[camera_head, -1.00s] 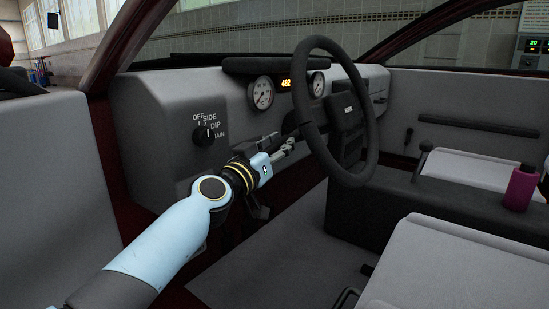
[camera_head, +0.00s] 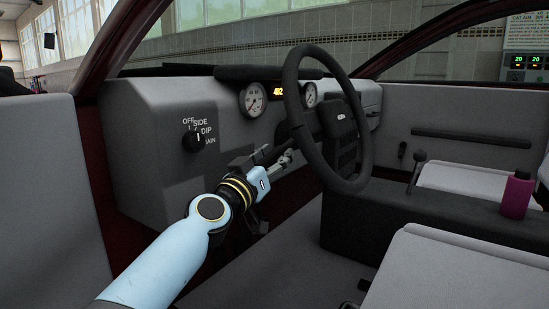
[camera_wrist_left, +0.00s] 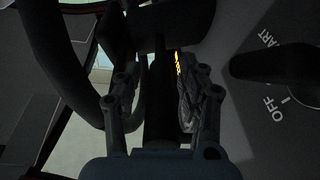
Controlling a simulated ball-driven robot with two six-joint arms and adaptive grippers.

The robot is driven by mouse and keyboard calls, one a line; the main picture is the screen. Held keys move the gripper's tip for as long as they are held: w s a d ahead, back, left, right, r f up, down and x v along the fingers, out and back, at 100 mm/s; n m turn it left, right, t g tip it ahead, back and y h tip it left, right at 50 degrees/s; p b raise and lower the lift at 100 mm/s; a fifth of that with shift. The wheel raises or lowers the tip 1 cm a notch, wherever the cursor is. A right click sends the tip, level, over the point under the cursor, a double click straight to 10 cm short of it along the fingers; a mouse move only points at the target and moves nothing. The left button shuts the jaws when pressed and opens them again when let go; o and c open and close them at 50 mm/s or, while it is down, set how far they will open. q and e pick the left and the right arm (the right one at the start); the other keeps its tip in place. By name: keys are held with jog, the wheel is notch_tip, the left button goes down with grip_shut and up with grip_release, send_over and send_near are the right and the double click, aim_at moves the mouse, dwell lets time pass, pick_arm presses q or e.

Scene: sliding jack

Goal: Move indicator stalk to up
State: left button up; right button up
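The indicator stalk (camera_head: 262,152) looks like a short dark lever on the column, left of the steering wheel (camera_head: 361,138). My left gripper (camera_head: 284,157) is beside it, low behind the wheel rim. In the left wrist view, my left gripper (camera_wrist_left: 162,105) has its two fingers apart. A dark bar (camera_wrist_left: 160,88), seemingly the stalk, runs between them with gaps on its sides. I cannot tell whether a finger touches it. My right gripper is in neither view.
The wheel rim is close to the left gripper. A grey dashboard (camera_head: 150,120) carries a light knob (camera_head: 193,141) and gauges (camera_head: 253,99). In the wrist view, an ignition switch (camera_wrist_left: 275,64) is at the right. A pink bottle (camera_head: 516,195) stands on the console at right.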

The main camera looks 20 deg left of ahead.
pick_arm(q)
jog(key=shift+o, duration=0.2)
jog(key=shift+s, duration=0.15)
jog(key=v, duration=0.7)
jog(key=shift+s, duration=0.15)
dwell(0.4)
